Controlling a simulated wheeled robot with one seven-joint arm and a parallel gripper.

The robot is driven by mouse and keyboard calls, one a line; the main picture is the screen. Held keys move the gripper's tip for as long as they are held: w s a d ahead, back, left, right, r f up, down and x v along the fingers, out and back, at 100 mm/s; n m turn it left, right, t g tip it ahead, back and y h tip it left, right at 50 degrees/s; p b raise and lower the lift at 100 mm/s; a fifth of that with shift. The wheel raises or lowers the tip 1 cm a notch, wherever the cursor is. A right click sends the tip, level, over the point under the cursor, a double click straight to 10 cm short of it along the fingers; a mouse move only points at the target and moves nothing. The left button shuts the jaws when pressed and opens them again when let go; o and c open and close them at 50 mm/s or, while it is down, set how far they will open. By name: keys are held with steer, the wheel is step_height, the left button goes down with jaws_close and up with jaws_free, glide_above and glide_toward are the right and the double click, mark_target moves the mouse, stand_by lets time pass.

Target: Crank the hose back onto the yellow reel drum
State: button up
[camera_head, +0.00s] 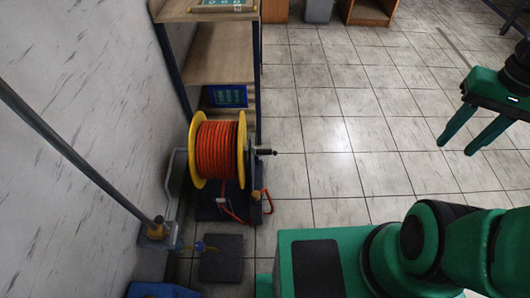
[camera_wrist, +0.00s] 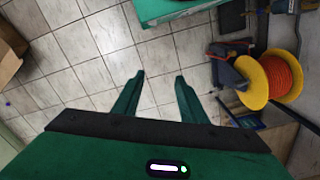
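The reel has yellow flanges (camera_head: 242,150) and stands on a dark base at left of centre in the head view. Orange hose (camera_head: 217,150) is wound thickly between the flanges, and a short red-orange length hangs at the base. A dark crank handle (camera_head: 265,151) sticks out from the right side of the drum. My gripper (camera_head: 456,148) is at the right edge, well apart from the reel, open and empty. In the wrist view its fingers (camera_wrist: 159,77) are spread over bare floor. The reel's yellow flange (camera_wrist: 249,82) shows at the right there; the crank is hard to make out.
A wooden-topped shelf (camera_head: 218,68) holding a blue box (camera_head: 228,96) stands behind the reel. A grey pole (camera_head: 75,155) slants along the left wall. A dark square plate (camera_head: 221,258) lies in front of the reel. The tiled floor (camera_head: 345,140) between reel and gripper is clear.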

steer(key=w+a+f+n+y, duration=0.1)
steer(key=w+a+f+n, duration=0.2)
steer(key=w, duration=0.5)
steer(key=w+f+n+g+y, duration=0.1)
steer(key=w+f+n, duration=0.2)
steer(key=w+f, duration=0.35)
steer(key=w+a+f+n+y, duration=0.1)
steer(key=w+a+f+n, duration=0.15)
steer(key=w, duration=0.65)
steer(key=w+a+f+n+y, duration=0.1)
steer(key=w+a+f+n, duration=0.15)
steer(key=f, duration=0.25)
steer(key=w+a+f+n+g+y, duration=0.1)
steer(key=w+a+f+y, duration=0.1)
steer(key=w+f, duration=0.25)
steer(key=w+a+f+n+y, duration=0.1)
steer(key=w+a+f+n, duration=0.15)
steer(key=f, duration=0.25)
steer(key=n+t+y, duration=0.3)
steer(key=n+y, duration=0.2)
steer(key=y, duration=0.6)
glide_toward(256, 152)
steer(key=a, duration=0.4)
steer(key=w+a, duration=0.1)
steer(key=a, duration=0.1)
steer(key=shift+f, duration=0.35)
